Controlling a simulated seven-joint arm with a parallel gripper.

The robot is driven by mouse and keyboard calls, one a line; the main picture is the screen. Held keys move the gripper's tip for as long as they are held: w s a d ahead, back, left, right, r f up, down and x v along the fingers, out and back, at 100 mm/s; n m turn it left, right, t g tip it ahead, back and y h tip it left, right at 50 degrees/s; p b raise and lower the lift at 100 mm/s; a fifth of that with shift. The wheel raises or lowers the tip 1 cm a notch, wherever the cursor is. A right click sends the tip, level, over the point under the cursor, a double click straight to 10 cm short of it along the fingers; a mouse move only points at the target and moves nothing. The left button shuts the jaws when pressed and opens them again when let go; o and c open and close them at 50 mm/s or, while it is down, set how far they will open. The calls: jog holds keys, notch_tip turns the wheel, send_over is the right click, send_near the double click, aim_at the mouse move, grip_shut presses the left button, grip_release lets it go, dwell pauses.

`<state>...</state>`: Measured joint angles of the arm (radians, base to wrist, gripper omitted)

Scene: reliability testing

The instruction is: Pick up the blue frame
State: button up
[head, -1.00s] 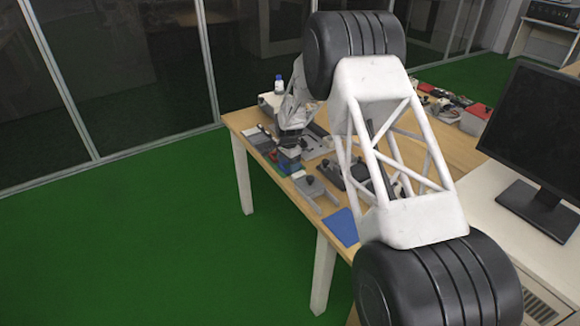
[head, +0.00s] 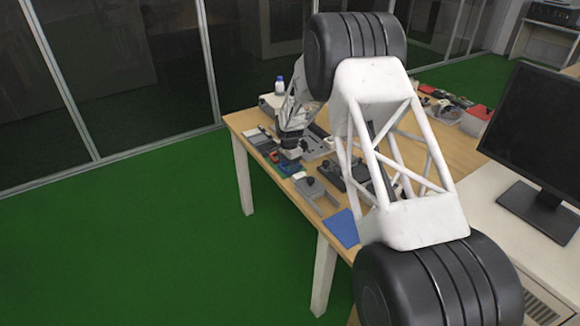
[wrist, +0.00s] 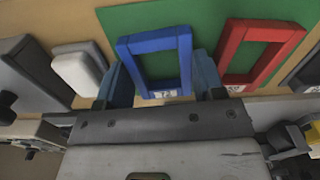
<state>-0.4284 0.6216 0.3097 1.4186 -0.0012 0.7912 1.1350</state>
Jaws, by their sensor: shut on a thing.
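The blue frame (wrist: 154,45) is an upright-looking rectangular ring with a small printed label on its near bar, in the middle of the wrist view. My gripper (wrist: 162,84) has one finger on each side of it and is shut on the frame at its near end. The frame's opening shows the green mat (wrist: 205,22) behind it. In the head view my gripper (head: 289,163) is low over the left side of the table, and the blue frame is too small and covered there to make out clearly.
A red frame (wrist: 229,52) lies close to the right finger. A white block (wrist: 76,72) and a grey part (wrist: 25,75) are at the left. In the head view a blue sheet (head: 342,228) lies near the table's front edge, and a monitor (head: 535,140) stands at the right.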

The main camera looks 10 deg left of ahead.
jog(key=shift+r, duration=0.1)
notch_tip(320, 180, up, 10)
dwell(0.6)
dwell(0.5)
